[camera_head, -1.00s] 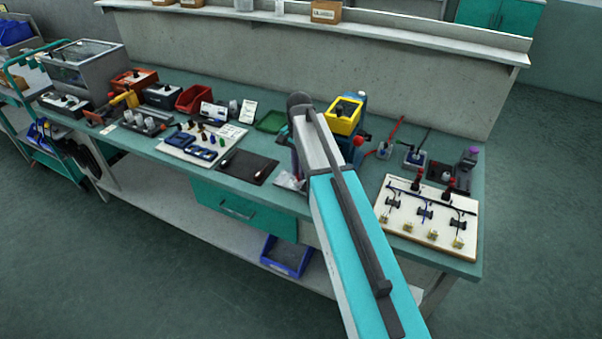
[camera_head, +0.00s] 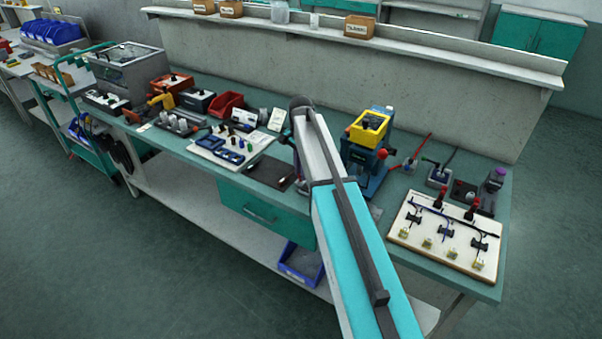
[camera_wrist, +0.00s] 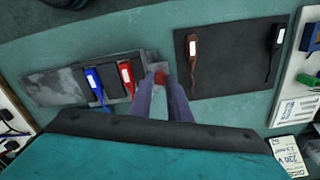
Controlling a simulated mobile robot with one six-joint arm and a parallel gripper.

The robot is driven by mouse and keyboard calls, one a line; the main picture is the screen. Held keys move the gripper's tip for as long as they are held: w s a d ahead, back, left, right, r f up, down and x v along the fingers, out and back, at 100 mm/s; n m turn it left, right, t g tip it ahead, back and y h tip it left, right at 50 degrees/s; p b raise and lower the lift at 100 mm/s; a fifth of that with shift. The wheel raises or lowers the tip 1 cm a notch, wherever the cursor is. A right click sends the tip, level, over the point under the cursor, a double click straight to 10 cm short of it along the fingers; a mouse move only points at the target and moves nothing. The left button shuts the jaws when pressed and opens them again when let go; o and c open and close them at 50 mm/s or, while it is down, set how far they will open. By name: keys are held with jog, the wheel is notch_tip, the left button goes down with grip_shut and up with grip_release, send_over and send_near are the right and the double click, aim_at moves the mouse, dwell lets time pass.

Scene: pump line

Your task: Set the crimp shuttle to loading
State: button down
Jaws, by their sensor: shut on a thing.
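The knob is at the right end of a flat grey metal piece (camera_wrist: 55,86), which looks like the crimp shuttle. A blue-tagged lead (camera_wrist: 95,82) and a red-tagged lead (camera_wrist: 126,75) lie on or over this piece. How the knob joins it is partly hidden by my fingers. In the head view, the blue press with a yellow top (camera_head: 370,126) stands just right of my arm. My arm hides most of the grip there.
In the head view, a white board with wiring (camera_head: 410,236) lies at the bench's right end. A white board with blue parts (camera_head: 215,137) lies left of my arm.

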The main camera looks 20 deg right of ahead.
jog(key=shift+w+a+r, duration=0.15)
jog(key=shift+w+a, duration=0.15)
jog(key=shift+a, duration=0.05)
jog(key=c, duration=1.7)
grip_release()
jog(key=shift+s, duration=0.1)
jog(key=shift+o, duration=0.2)
jog(key=shift+d, duration=0.2)
jog(key=shift+r, duration=0.4)
notch_tip(320, 180, up, 13)
jog(key=b, duration=0.2)
jog(key=shift+b, duration=0.3)
jog(key=shift+f, duration=0.1)
